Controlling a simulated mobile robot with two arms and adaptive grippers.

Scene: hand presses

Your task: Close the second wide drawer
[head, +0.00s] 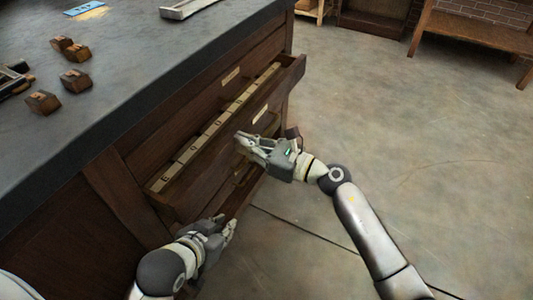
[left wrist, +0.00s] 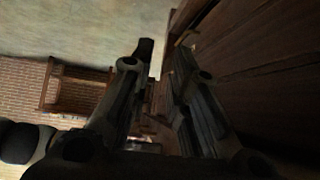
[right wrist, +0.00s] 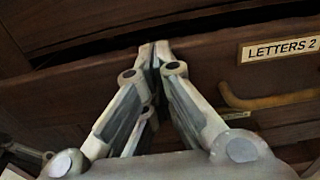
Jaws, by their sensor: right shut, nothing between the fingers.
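The wide wooden drawer (head: 282,92) is pulled out of the cabinet. A row of pale, divided compartments shows along its inside. In the right wrist view, its front (right wrist: 215,62) has a label reading "LETTERS 2" (right wrist: 280,49) and a curved brass handle (right wrist: 268,100). My right gripper (head: 239,140) is shut and empty at the drawer's front. Its fingertips (right wrist: 154,48) are against or very near the wood, left of the handle. My left gripper (head: 232,226) is low beside the cabinet. Its fingers stand apart with nothing between them in the left wrist view (left wrist: 158,60).
The dark worktop (head: 140,75) above holds several small wooden blocks (head: 75,80), a blue card (head: 84,8) and a grey metal tray (head: 185,9). A wooden bench (head: 470,35) stands at the back right. The concrete floor (head: 430,150) to the right is clear.

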